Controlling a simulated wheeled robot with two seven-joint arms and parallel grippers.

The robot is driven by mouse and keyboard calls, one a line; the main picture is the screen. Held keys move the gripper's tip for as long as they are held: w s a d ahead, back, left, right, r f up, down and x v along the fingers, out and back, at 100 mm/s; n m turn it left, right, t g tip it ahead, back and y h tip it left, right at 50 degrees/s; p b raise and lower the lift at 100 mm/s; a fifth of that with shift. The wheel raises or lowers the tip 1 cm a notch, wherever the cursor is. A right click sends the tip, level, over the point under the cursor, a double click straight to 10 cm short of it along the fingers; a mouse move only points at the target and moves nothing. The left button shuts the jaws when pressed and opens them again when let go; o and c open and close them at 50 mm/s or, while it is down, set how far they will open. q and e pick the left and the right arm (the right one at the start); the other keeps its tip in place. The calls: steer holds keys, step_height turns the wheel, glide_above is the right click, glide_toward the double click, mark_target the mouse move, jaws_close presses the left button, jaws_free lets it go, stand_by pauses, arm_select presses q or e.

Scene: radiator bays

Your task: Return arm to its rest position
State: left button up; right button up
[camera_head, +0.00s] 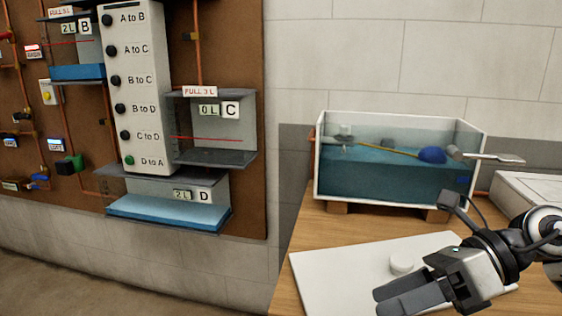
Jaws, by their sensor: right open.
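My right gripper (412,294) comes in from the lower right, over the white board (335,271) on the wooden table. It is open, and no object shows between its fingers. A small white round piece (401,262) is on the board just behind the gripper. The gripper is apart from the glass tank (372,185), which stands behind it. My left gripper does not show in this view.
The tank holds blue water, a blue float (432,155) and a rod. Left is a brown wall panel with a white selector column (137,85), tank C (215,157) and tank D (170,213). A white box (530,193) stands far right. The board's left part is clear.

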steer(key=w+a+r+m+t+y+p, duration=0.1)
steer(key=a+r+m+t+y+p, duration=0.3)
steer(key=m+t+y, duration=0.65)
steer(key=w+d+f+m+t+h+p, duration=0.1)
steer(key=d+f+m+t+h, duration=0.15)
steer(key=f+m+h, duration=0.8)
steer(key=w+d+f+m+t+h, duration=0.1)
steer(key=f+m+t+h, duration=0.45)
steer(key=m, duration=1.05)
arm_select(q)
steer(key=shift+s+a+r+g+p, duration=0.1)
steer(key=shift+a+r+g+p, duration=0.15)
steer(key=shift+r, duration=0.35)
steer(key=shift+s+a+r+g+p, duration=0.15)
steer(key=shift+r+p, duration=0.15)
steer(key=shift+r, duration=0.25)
arm_select(e)
steer(key=s+f+m+g+h, duration=0.4)
steer(key=s+f+m+g, duration=0.3)
steer(key=s+f, duration=0.3)
steer(key=shift+s+a+f+g, duration=0.3)
steer(key=shift+a+g, duration=0.05)
steer(key=shift+g, duration=0.2)
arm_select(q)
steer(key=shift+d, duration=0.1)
